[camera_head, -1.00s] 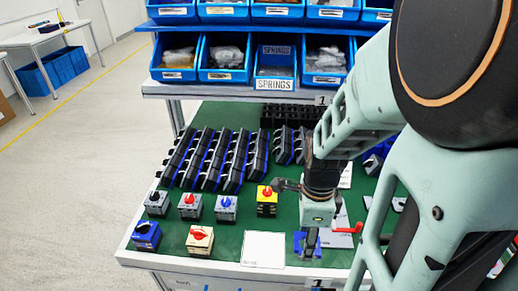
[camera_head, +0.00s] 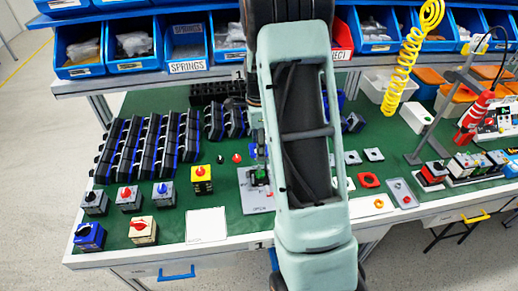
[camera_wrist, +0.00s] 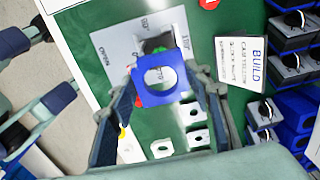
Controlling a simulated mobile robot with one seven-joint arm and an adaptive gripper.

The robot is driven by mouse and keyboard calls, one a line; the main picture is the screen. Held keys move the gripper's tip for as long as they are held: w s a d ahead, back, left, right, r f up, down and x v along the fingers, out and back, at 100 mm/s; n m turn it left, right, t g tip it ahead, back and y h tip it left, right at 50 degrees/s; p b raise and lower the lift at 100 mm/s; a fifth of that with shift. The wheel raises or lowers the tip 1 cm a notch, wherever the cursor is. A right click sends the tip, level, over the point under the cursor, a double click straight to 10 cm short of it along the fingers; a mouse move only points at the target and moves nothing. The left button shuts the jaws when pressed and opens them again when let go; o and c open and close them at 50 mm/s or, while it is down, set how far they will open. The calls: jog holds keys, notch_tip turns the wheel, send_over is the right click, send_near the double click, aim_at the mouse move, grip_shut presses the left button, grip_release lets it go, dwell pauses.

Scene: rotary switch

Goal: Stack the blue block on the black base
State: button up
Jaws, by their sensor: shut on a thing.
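The blue block (camera_wrist: 150,97), a square piece with an oval hole, is between the two fingers of my gripper (camera_wrist: 165,88) in the wrist view. My gripper is shut on it and holds it up toward the camera. Behind it, a dark and green part (camera_wrist: 157,44) sits on a grey plate (camera_wrist: 118,42) with printed marks; it may be the black base, but the block partly covers it. The head view also shows this dark and green part (camera_head: 259,175) on the grey plate (camera_head: 252,202). My arm hides most of the gripper there.
Several finished switches (camera_head: 129,198) stand at the left of the green table (camera_head: 228,170). A white card (camera_head: 206,225) lies at the front. Blue bins (camera_head: 133,45) line the shelf above.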

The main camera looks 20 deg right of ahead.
dwell(0.3)
jog(key=shift+f+b, duration=1.7)
jog(key=shift+f, duration=0.75)
jog(key=shift+f+b, duration=1.25)
jog(key=shift+f, duration=0.6)
jog(key=o, duration=1.2)
jog(key=shift+r, duration=0.1)
